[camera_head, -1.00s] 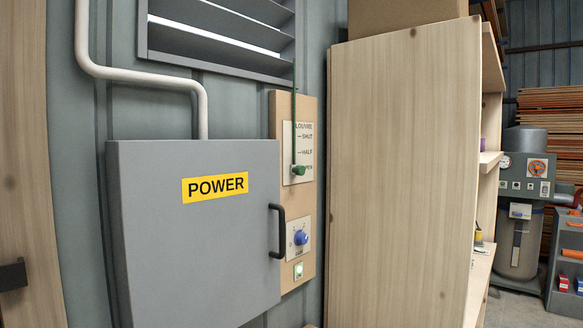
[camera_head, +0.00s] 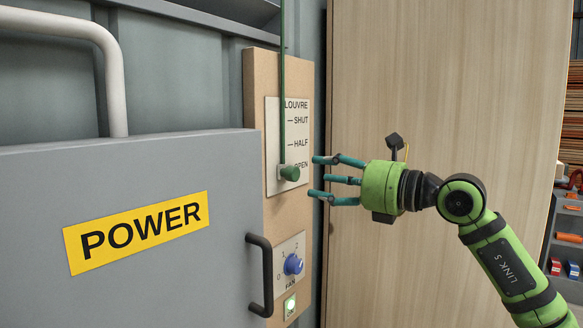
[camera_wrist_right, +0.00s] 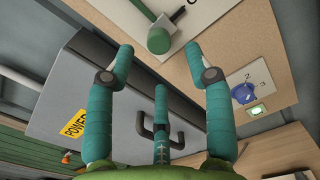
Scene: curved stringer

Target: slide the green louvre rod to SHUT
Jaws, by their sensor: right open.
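The green louvre rod (camera_head: 282,95) runs down from the louvre to a green knob (camera_head: 290,173) beside the OPEN mark on the white louvre plate (camera_head: 301,130). SHUT is the top mark and HALF the middle one. My right gripper (camera_head: 318,177) is open and empty, just right of the knob and pointing left at it; a gap shows between them. In the right wrist view the knob (camera_wrist_right: 158,41) lies ahead, beyond the spread fingers (camera_wrist_right: 162,75). My left gripper is not in view.
A grey POWER cabinet (camera_head: 140,250) with a black handle (camera_head: 260,275) stands left of the board (camera_head: 262,85). A blue fan knob (camera_head: 293,264) and a lit green button (camera_head: 290,305) sit below. A wooden cabinet side (camera_head: 430,80) stands to the right.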

